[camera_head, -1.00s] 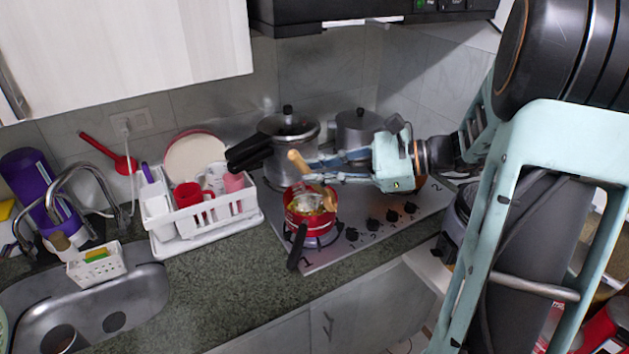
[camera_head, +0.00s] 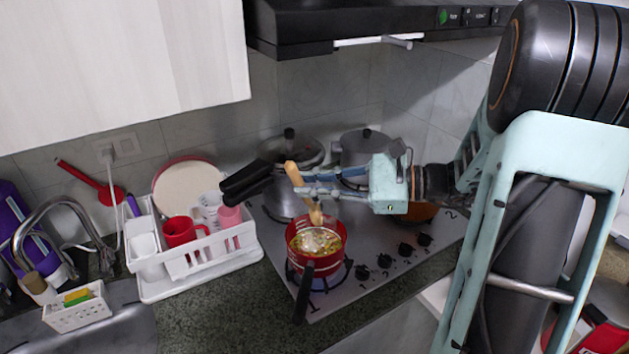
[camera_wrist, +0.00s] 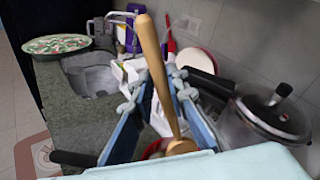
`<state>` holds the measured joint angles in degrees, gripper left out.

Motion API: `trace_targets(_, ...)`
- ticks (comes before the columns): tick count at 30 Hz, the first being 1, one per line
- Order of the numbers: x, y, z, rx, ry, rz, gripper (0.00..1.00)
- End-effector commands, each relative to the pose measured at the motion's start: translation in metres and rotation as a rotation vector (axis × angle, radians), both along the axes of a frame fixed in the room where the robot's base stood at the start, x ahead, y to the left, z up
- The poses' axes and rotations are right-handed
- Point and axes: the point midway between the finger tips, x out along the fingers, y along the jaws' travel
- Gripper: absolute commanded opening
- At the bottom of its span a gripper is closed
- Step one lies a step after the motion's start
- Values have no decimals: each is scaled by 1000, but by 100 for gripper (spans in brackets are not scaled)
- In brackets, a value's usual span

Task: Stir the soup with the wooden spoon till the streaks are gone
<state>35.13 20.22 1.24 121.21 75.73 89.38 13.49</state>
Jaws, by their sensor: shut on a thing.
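My gripper (camera_head: 300,181) is shut on the handle of the wooden spoon (camera_head: 293,172). The spoon is tilted, its handle top above the fingers. Its lower end reaches down to the red pot (camera_head: 333,262), which holds soup (camera_head: 325,240) with pale streaks and green and yellow bits. How deep the spoon goes I cannot tell. In the wrist view the spoon (camera_wrist: 156,65) stands between the two blue fingers, with its bowl low over the pot. There, most of the pot is hidden behind my gripper body.
The pot stands on the front left burner of the stove (camera_head: 375,265), its black handle (camera_head: 302,298) pointing to the front. A pressure cooker (camera_head: 292,200) and a lidded steel pot (camera_head: 365,150) stand behind. A white dish rack (camera_head: 190,280) is at left.

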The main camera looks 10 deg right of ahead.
Motion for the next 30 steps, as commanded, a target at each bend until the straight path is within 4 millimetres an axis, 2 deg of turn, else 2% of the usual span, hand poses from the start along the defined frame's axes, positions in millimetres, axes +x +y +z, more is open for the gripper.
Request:
trace_targets(10, -21, 19, -22, 0, 0, 0, 0)
trace_targets(30, 2, -2, -84, 0, 1, 0, 0)
